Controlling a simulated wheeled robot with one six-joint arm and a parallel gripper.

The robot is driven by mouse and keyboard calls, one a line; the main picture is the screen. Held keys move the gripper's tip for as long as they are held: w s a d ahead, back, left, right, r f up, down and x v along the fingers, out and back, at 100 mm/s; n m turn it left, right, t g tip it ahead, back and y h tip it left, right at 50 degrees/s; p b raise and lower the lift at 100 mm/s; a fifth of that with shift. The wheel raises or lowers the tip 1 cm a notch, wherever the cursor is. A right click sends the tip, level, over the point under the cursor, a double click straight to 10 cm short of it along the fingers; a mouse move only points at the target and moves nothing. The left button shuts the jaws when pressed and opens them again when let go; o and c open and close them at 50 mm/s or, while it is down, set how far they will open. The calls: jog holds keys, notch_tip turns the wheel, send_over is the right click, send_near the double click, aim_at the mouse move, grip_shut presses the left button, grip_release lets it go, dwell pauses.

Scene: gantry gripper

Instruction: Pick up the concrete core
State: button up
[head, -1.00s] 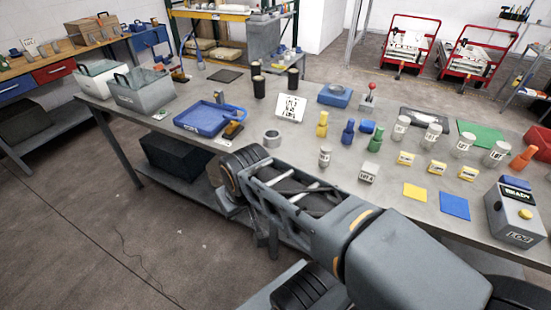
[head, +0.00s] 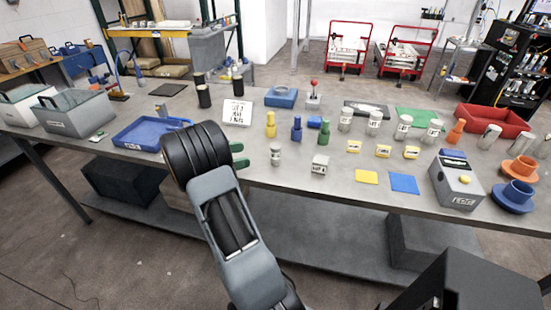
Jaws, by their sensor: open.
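A small grey labelled cylinder (head: 275,154), which looks like the concrete core, stands upright near the front edge of the grey table (head: 300,188). Several larger grey labelled cylinders (head: 345,119) stand in a row farther back to the right, so I cannot be sure which is meant. My gripper (head: 240,155) shows two green fingers just right of my dark wrist. It is open, with nothing seen between the fingers, and it points right toward the small cylinder, apart from it. My wrist hides part of the table behind it.
A grey labelled cube (head: 320,165) stands right of the small cylinder. Yellow (head: 270,124), blue (head: 296,129) and green (head: 324,132) bottle-shaped pieces stand behind. A blue tray (head: 140,140) lies left of my wrist. A grey box (head: 456,180) stands at the right.

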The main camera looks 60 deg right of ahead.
send_over(265, 166)
jog(key=shift+f+n+g+h+p, duration=0.3)
jog(key=shift+h+p, duration=0.1)
jog(key=shift+p+x, duration=0.55)
jog(key=shift+x, duration=2.5)
jog(key=shift+a+f, duration=0.1)
jog(key=shift+c, duration=0.5)
jog(key=c, duration=1.1)
